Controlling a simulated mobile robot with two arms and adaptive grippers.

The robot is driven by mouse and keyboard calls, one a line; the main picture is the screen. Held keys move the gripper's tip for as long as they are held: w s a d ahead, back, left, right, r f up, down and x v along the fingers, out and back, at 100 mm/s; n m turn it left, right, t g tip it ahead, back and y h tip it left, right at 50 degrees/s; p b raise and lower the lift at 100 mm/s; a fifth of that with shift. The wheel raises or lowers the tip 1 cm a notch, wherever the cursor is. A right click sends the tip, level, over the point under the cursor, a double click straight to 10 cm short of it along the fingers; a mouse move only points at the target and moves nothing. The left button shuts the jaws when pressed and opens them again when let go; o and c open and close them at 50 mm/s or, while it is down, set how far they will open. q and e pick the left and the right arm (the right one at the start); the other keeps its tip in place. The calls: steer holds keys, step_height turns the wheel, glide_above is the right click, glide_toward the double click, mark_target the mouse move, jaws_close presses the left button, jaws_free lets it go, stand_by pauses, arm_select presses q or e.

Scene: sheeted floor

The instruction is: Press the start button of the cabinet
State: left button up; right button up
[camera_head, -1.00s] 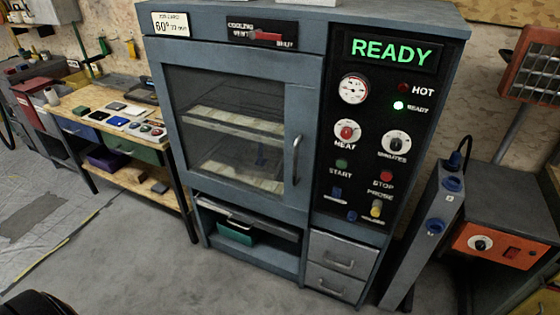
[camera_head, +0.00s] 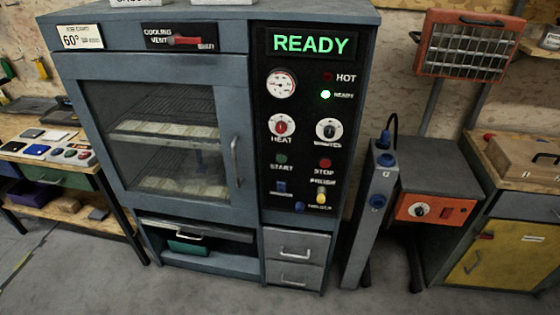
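The cabinet (camera_head: 160,220) is a blue-grey oven-like unit with a closed glass door (camera_head: 160,130) and racks inside. Its black control panel is on the right side. The green start button (camera_head: 281,159) sits on the panel above the START label, left of the red stop button (camera_head: 325,163). The display (camera_head: 311,43) reads READY in green and the ready lamp (camera_head: 325,94) is lit green. The heat dial (camera_head: 282,126) and minutes dial (camera_head: 328,130) are above the buttons. Neither of my grippers shows in the view.
A wooden workbench (camera_head: 70,180) with small items stands left of the cabinet. A grey post (camera_head: 371,215) with blue fittings stands close on the right. Beyond it are an orange-fronted unit (camera_head: 434,210), a heater lamp (camera_head: 466,45) and a yellow-doored cabinet (camera_head: 500,258). The floor in front is clear.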

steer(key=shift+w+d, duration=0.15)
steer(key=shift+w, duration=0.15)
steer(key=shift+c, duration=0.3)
